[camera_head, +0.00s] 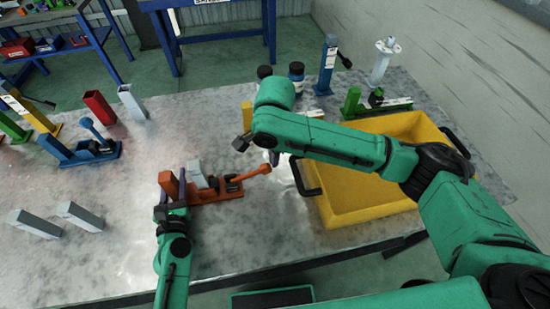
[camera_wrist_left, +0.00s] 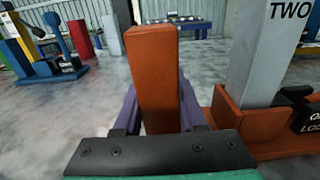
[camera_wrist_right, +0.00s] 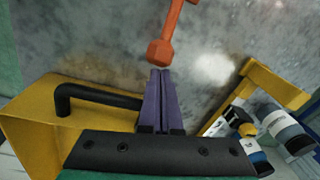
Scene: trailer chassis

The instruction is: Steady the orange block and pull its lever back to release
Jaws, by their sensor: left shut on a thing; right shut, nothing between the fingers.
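The orange block (camera_head: 208,192) stands on the table, with a grey post marked TWO (camera_wrist_left: 255,60) set in its base. My left gripper (camera_wrist_left: 155,112) is shut on the upright orange post (camera_wrist_left: 155,70) at the block's left end. The orange lever (camera_head: 254,172) reaches out from the block's right end, sloping up to its knob. In the right wrist view the lever knob (camera_wrist_right: 160,52) is just beyond the fingertips of my right gripper (camera_wrist_right: 160,72). These fingers are shut and empty. In the head view my right arm hides most of its fingers.
A yellow bin (camera_head: 375,205) with black handles is at the right, below my right arm. A blue lever block (camera_head: 85,150) and loose grey posts (camera_head: 35,223) are at the left. Bottles (camera_head: 296,75) and a green block (camera_head: 375,103) stand behind.

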